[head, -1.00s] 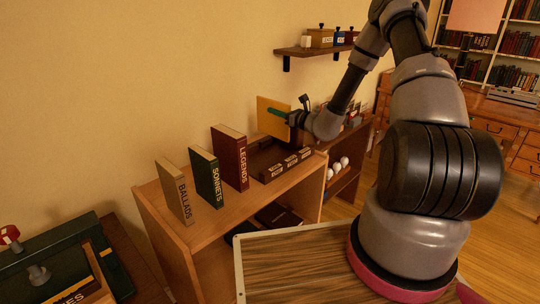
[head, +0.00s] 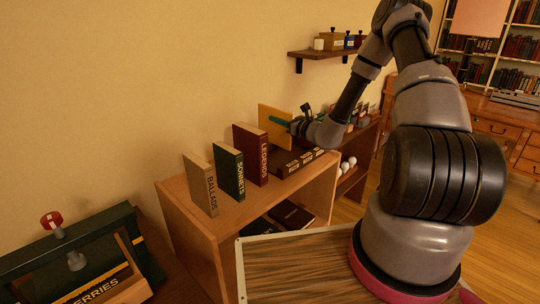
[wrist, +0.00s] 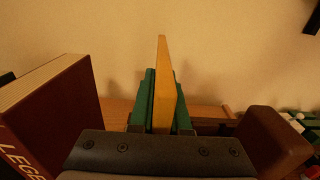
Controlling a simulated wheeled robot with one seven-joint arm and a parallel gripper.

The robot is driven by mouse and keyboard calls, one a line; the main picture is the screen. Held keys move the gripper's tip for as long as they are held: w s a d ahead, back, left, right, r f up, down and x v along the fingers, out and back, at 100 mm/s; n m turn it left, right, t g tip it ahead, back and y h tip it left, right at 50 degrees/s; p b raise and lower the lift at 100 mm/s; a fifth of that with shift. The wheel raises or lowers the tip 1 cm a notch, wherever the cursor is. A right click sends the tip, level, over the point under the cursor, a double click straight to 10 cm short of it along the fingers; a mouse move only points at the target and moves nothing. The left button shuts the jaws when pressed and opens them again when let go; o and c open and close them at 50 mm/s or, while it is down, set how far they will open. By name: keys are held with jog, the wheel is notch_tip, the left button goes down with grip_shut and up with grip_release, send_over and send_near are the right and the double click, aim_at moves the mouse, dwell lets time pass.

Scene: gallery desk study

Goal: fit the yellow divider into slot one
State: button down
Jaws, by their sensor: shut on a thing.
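The yellow divider (head: 268,113) is a thin upright panel held at the back of the bookcase top, close to the wall. My gripper (head: 280,121) is shut on it with green fingers. In the wrist view the divider (wrist: 163,75) stands nearly edge-on between the fingers (wrist: 163,115). A dark brown slotted box (head: 283,167) with several small pale labels on its front sits below and in front of the divider. The divider's lower edge is hidden, so I cannot tell whether it touches the box. The labels are too small to read, and slot one cannot be picked out.
The red LEGENDS book (head: 250,155) stands just left of the box, and close at left in the wrist view (wrist: 60,115). The SONNETS (head: 229,172) and BALLADS (head: 200,185) books stand further left. A wall shelf (head: 325,52) hangs above right.

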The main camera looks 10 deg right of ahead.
aim_at(277, 138)
notch_tip(277, 138, down, 8)
jog(key=shift+a+f, duration=0.1)
jog(key=shift+f, duration=0.1)
dwell(0.3)
jog(key=c, duration=0.9)
grip_release()
